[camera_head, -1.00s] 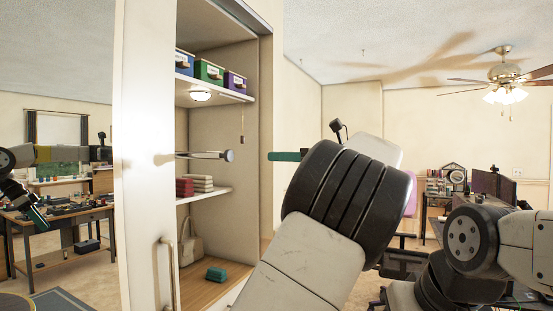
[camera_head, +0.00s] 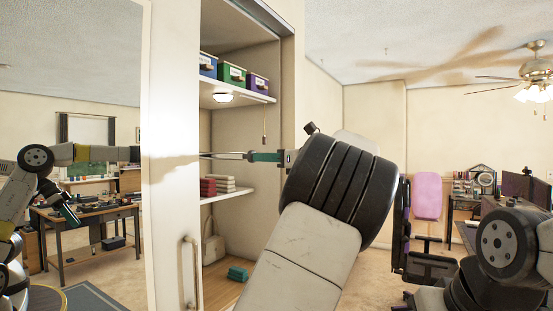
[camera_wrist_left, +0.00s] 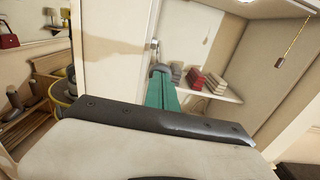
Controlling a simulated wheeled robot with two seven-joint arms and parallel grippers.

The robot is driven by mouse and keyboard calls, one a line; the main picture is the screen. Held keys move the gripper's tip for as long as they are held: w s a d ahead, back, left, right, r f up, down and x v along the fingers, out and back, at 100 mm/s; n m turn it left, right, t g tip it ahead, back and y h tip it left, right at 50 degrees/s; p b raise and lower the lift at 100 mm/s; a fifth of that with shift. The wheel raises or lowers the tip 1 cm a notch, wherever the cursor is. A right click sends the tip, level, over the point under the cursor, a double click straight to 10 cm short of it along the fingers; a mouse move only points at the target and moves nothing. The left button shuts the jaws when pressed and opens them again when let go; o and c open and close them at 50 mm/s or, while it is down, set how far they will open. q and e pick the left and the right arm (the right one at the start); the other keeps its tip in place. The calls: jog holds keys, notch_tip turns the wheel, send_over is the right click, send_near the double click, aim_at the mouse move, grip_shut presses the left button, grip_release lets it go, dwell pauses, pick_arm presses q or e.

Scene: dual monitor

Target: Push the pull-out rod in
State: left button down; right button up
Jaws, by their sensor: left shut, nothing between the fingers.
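The pull-out rod (camera_head: 228,155) is a thin silver bar sticking out level across the cupboard opening, above the shelf with books. My left gripper (camera_head: 252,157) has green fingers, shut and empty, with their tips at the rod's right-hand end. They look in line with the rod and at or very near contact. In the left wrist view the green fingers (camera_wrist_left: 161,88) point away toward the cupboard, with the rod's end (camera_wrist_left: 154,46) just beyond. The large dark wrist covers the area right of the fingers. My right arm shows at the right edge; its gripper is out of view.
The cupboard holds coloured boxes (camera_head: 231,74), books (camera_head: 217,185) and a teal item (camera_head: 238,273). A white door panel with a handle (camera_head: 192,272) stands left of the opening. A pull cord (camera_head: 264,128) hangs near the fingers. A black chair (camera_head: 425,262) stands right.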

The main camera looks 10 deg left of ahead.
aim_at(201, 156)
pick_arm(q)
jog(key=x, duration=2.6)
jog(key=shift+f, duration=0.1)
jog(key=shift+a, duration=0.3)
jog(key=shift+w, duration=0.1)
